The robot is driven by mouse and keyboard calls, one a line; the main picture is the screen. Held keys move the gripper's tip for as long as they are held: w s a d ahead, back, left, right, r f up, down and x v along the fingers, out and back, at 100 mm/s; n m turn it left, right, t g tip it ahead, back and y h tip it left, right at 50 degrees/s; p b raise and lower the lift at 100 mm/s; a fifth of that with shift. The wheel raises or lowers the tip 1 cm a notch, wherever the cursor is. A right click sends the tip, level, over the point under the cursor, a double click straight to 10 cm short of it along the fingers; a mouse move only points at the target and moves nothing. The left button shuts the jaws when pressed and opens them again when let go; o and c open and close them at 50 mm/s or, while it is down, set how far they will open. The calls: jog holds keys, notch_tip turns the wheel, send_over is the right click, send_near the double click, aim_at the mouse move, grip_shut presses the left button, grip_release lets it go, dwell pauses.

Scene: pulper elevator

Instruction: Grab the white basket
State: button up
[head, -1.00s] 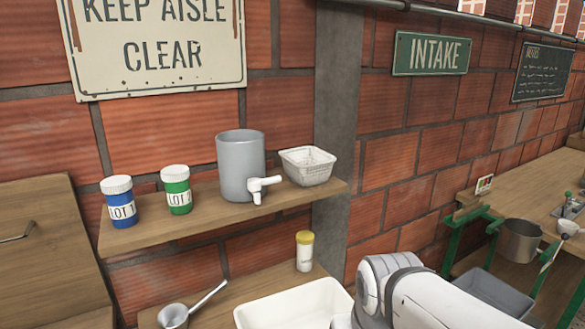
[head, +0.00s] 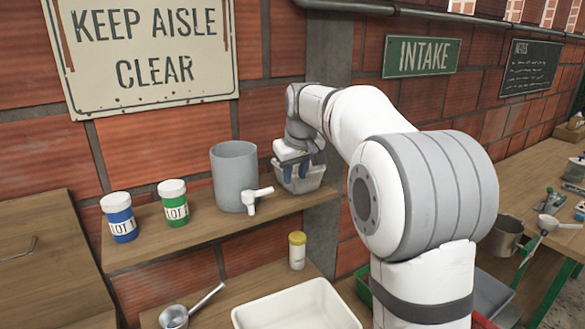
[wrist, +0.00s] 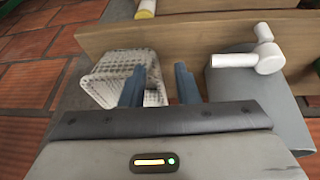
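The white basket (head: 300,185), a small grid-walled one, sits at the right end of the wooden wall shelf (head: 200,226). My gripper (head: 302,168) is right at it, covering its upper part in the head view. In the wrist view the basket (wrist: 105,75) shows at the left. The blue fingers of my gripper (wrist: 159,68) are apart there. The left finger overlaps the basket and the right finger is just past its right side. I cannot tell whether either finger touches it.
A grey pot with a white spout (head: 234,175) stands left of the basket, close to my right finger side in the wrist view (wrist: 262,105). Blue (head: 119,217) and green (head: 173,203) jars stand farther left. A yellow-capped bottle (head: 297,250) and white tray (head: 300,308) are below.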

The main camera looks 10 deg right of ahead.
send_near(284, 187)
jog(key=shift+d+r+n+p, duration=0.25)
jog(key=shift+r+n+p, duration=0.15)
jog(key=shift+r, duration=0.3)
jog(key=shift+w+f, duration=0.15)
jog(key=shift+w, duration=0.05)
jog(key=p+x, duration=0.1)
jog(key=x, duration=0.2)
jog(key=p+x, duration=0.1)
jog(key=x, duration=0.3)
jog(key=shift+s+a+f, duration=0.1)
jog(key=shift+a+f, duration=0.15)
jog(key=shift+s, duration=0.1)
jog(key=shift+c, duration=0.6)
grip_shut()
